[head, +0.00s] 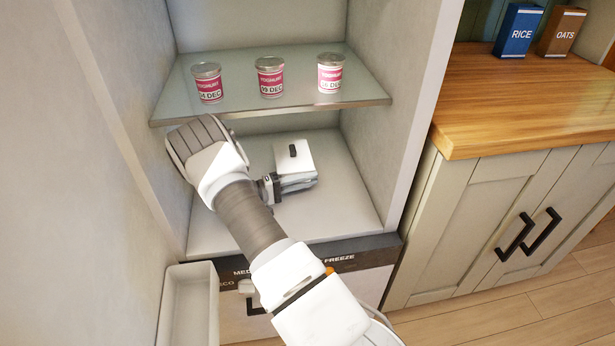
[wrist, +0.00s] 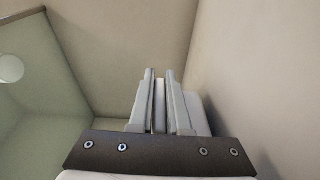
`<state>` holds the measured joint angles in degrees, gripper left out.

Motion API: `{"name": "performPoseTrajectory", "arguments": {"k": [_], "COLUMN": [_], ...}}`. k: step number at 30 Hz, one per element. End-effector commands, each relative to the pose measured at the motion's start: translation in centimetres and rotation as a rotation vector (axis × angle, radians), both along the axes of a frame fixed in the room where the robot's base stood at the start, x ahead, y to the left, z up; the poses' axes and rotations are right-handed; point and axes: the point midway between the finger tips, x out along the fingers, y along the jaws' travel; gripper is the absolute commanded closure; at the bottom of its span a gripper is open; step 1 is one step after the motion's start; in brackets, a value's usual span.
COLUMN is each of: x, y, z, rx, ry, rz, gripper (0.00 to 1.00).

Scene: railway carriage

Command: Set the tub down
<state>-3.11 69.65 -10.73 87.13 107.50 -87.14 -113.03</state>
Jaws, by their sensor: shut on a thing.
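The tub (head: 294,154) is a small white box with a square lid and a black handle on top. It is inside the open fridge, in the space below the glass shelf, and looks about upright. My gripper (head: 300,181) is shut on its near side. In the wrist view my gripper (wrist: 160,75) has its two fingers close together, with a thin pale part between them and the white tub (wrist: 201,110) showing behind. I cannot tell whether the tub's underside touches the fridge floor (head: 335,210).
Three yoghurt pots (head: 270,77) stand on the glass shelf (head: 235,108) above my arm. The fridge walls (head: 385,100) close in on both sides. A white door bin (head: 188,305) is at lower left. A wooden counter (head: 525,95) with rice and oats boxes is at right.

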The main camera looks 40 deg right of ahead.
Motion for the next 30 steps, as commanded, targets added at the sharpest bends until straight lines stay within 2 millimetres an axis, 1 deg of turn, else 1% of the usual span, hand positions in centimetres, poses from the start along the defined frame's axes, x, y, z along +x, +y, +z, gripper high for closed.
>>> {"name": "performPoseTrajectory", "arguments": {"k": [1,4,17,28,29,30], "x": [0.04,0.04,0.05,0.05,0.05,0.05], "y": [-0.05,-0.04,-0.03,-0.03,-0.03,-0.03], "z": [-0.49,-0.81,-0.84,-1.36,-1.35,-1.30], "rx": [-0.003,-0.003,-0.003,-0.003,-0.003,-0.003], "ry": [-0.002,-0.002,-0.002,-0.002,-0.002,-0.002], "rz": [0.000,0.000,0.000,0.000,0.000,0.000], "gripper": [1.00,1.00,1.00,1.00,0.83,0.76]}}
